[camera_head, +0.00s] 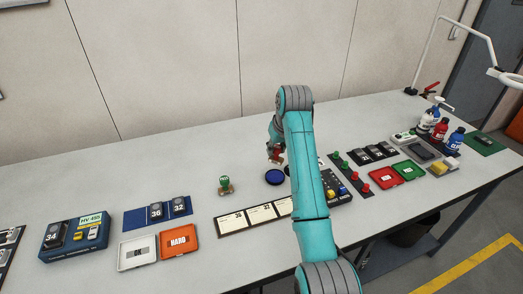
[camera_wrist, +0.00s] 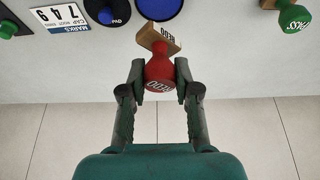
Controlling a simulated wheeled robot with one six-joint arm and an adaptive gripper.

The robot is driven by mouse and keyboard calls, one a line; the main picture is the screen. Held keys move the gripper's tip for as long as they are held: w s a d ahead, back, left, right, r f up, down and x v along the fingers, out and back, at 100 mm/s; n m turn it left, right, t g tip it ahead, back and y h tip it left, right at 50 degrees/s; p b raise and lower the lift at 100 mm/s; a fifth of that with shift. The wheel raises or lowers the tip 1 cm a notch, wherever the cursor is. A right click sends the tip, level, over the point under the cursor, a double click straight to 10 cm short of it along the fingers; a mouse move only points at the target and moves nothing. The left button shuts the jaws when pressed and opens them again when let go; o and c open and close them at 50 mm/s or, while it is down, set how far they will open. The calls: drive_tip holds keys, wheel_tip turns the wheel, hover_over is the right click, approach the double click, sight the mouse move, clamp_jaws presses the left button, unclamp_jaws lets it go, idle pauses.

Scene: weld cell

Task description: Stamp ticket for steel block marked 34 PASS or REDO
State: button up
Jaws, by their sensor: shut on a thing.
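My gripper (camera_wrist: 160,85) is shut on the red stamp (camera_wrist: 160,72) marked REDO, which has a wooden base. In the head view my gripper (camera_head: 275,150) is above the back of the bench, near the round blue ink pad (camera_head: 275,176), partly hidden by my arm. The green PASS stamp (camera_head: 225,183) stands on the bench to the left; it also shows in the wrist view (camera_wrist: 294,18). White tickets (camera_head: 262,212) lie in a dark strip in front. The block marked 34 (camera_head: 54,233) sits on the blue tester (camera_head: 75,245), whose display reads HV 495.
Blocks 36 (camera_head: 155,212) and 32 (camera_head: 178,205) lie on a blue mat. A white OK tray (camera_head: 137,267) and an orange HARD tray (camera_head: 190,256) stand in front. Right of my arm are red and green trays (camera_head: 408,170), knobs and bottles (camera_head: 438,130). The back left bench is clear.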

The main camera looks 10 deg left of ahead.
sight(277, 160)
drive_tip(key=shift+f, duration=2.9)
drive_tip(key=shift+f, duration=0.55)
drive_tip(key=shift+r, duration=3.55)
